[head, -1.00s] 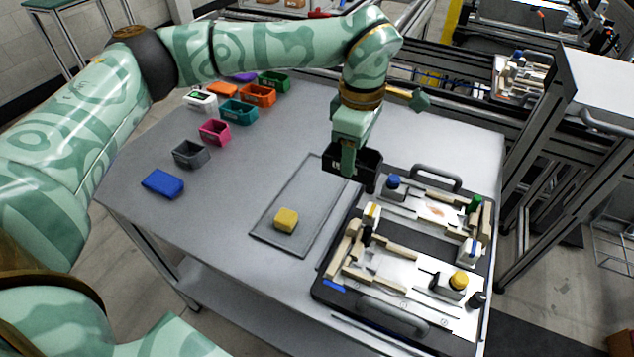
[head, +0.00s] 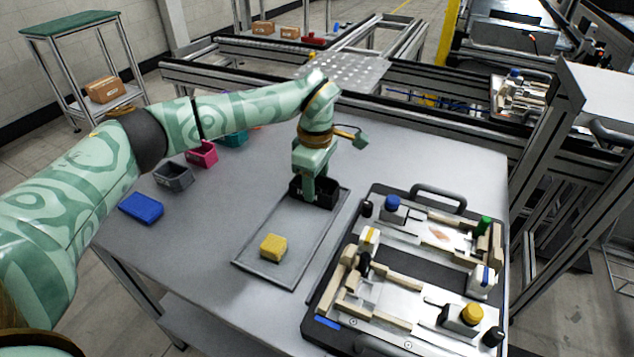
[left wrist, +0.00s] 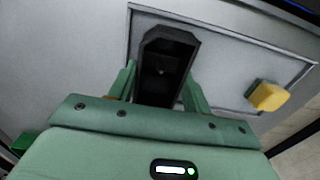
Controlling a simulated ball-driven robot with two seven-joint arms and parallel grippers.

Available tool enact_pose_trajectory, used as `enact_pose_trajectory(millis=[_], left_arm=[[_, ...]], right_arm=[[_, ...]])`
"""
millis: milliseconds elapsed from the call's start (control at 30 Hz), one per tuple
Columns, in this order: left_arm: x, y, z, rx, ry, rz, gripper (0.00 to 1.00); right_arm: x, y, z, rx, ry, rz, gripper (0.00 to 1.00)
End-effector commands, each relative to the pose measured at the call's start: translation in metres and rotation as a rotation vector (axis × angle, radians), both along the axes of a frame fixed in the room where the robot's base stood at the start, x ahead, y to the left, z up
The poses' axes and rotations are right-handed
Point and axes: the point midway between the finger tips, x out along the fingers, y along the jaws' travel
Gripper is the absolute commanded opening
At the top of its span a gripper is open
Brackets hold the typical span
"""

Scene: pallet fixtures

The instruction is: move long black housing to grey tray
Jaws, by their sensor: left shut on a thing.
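The long black housing (head: 325,195) is an open box at the far end of the grey tray (head: 258,233). My left gripper (head: 308,196) is shut on its wall. In the left wrist view the housing (left wrist: 168,62) sits between the two fingers (left wrist: 158,92), over the grey tray (left wrist: 232,38). Whether its underside touches the tray cannot be told. A yellow block (head: 273,247) lies on the near part of the same tray; it also shows in the left wrist view (left wrist: 268,96). My right gripper is not in view.
Right of the tray stands a black fixture pallet (head: 418,190) with handles, wooden blocks and coloured knobs. At the left are a blue block (head: 141,208), a grey bin (head: 173,176) and a pink bin (head: 202,154). The table between bins and tray is clear.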

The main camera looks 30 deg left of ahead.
Motion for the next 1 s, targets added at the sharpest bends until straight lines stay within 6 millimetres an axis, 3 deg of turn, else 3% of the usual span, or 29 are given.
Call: enact_pose_trajectory(millis=[233, 267, 333, 667, 767, 1000], left_arm=[[0.000, 0.000, -0.001, 0.001, 0.000, -0.001, 0.23], [0.000, 0.000, -0.001, 0.001, 0.000, -0.001, 0.51], [0.000, 0.000, -0.001, 0.001, 0.000, -0.001, 0.70], [0.000, 0.000, 0.002, 0.000, -0.001, 0.000, 0.70], [0.000, 0.000, 0.016, 0.002, -0.003, 0.000, 0.70], [0.000, 0.000, 0.075, 0.001, -0.007, 0.001, 0.70]], right_arm=[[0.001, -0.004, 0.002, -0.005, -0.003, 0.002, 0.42], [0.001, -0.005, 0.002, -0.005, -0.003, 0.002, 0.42], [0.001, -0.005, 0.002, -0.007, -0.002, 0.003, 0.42], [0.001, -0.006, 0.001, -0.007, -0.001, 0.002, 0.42], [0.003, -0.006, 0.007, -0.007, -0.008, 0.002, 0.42], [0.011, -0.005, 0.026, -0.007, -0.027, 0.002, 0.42]])
